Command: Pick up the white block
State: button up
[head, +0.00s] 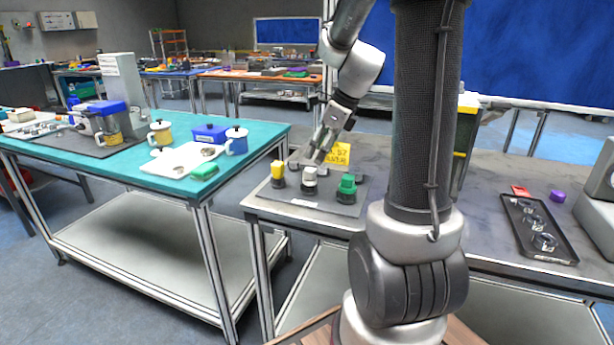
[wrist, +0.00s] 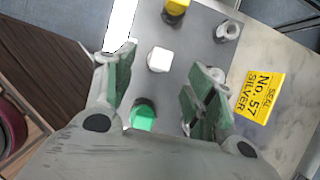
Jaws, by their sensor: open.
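The white block (head: 309,173) sits in a dark round holder on a dark mat (head: 340,208) at the left end of the grey table, between a yellow block (head: 277,169) and a green block (head: 347,184). In the wrist view the white block (wrist: 159,59) lies ahead of and between my open fingers. My gripper (head: 318,152) is just above and behind the white block in the head view. The gripper is open and empty in the wrist view (wrist: 160,88). The green block (wrist: 143,115) shows nearer, between the finger bases.
A yellow sign reading "SEAL No. 57 SILVER" (wrist: 259,95) lies beside the mat. An empty-looking holder (wrist: 227,31) is near the yellow block (wrist: 177,6). A black tray (head: 538,230) with rings and a purple block (head: 557,196) are at the right. A teal table (head: 255,133) stands left.

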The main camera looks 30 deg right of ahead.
aim_at(310, 169)
jog(key=x, duration=0.7)
jog(key=shift+w+d+f, duration=0.1)
jog(key=shift+w+f, duration=0.05)
jog(key=shift+f, duration=0.25)
jog(key=c, duration=1)
